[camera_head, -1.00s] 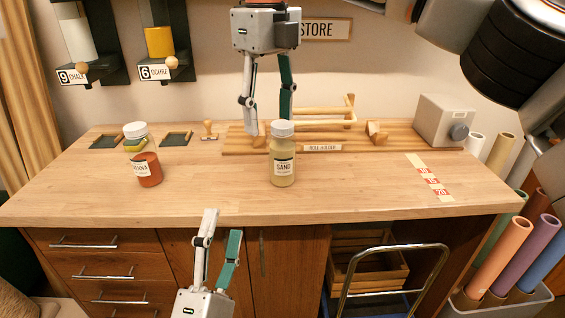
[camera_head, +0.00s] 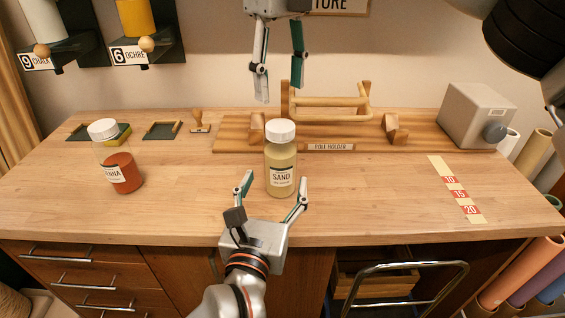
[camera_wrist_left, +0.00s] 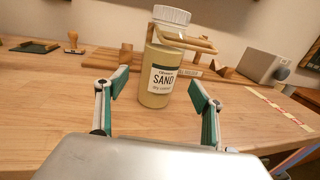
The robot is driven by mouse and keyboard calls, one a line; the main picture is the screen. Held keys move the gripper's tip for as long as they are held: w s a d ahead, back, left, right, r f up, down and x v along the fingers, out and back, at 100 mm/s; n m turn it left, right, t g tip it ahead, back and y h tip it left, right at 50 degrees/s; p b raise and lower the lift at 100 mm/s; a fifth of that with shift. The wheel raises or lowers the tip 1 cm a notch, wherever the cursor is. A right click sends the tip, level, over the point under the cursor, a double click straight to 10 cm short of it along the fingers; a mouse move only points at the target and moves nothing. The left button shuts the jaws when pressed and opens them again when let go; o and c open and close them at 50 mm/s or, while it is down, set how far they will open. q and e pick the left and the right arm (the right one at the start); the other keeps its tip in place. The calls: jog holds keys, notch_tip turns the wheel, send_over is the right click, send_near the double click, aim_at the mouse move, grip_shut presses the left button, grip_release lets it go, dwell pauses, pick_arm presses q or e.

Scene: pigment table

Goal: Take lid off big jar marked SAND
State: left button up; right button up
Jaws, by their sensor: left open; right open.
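The SAND jar (camera_head: 281,165) stands upright on the table, filled with tan powder, its white lid (camera_head: 281,131) on top. In the left wrist view the jar (camera_wrist_left: 159,83) stands ahead, beyond and between my fingertips. My left gripper (camera_head: 275,184) is open and empty, low at the table's front edge, its fingers pointing at the jar's lower part. It appears short of the jar. My right gripper (camera_head: 280,88) is open and empty, hanging fingers down above and behind the lid, apart from it.
A jar of red pigment (camera_head: 119,168) with a white lid stands at the left. Behind the SAND jar is the wooden roll holder (camera_head: 345,120). A grey box (camera_head: 477,116) with a knob stands at the back right. The table between the jar and the numbered strip (camera_head: 457,190) is clear.

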aim_at(277, 173)
pick_arm(q)
jog(key=shift+x, duration=3.15)
pick_arm(e)
jog(key=shift+s, duration=0.15)
pick_arm(q)
jog(key=shift+r, duration=0.1)
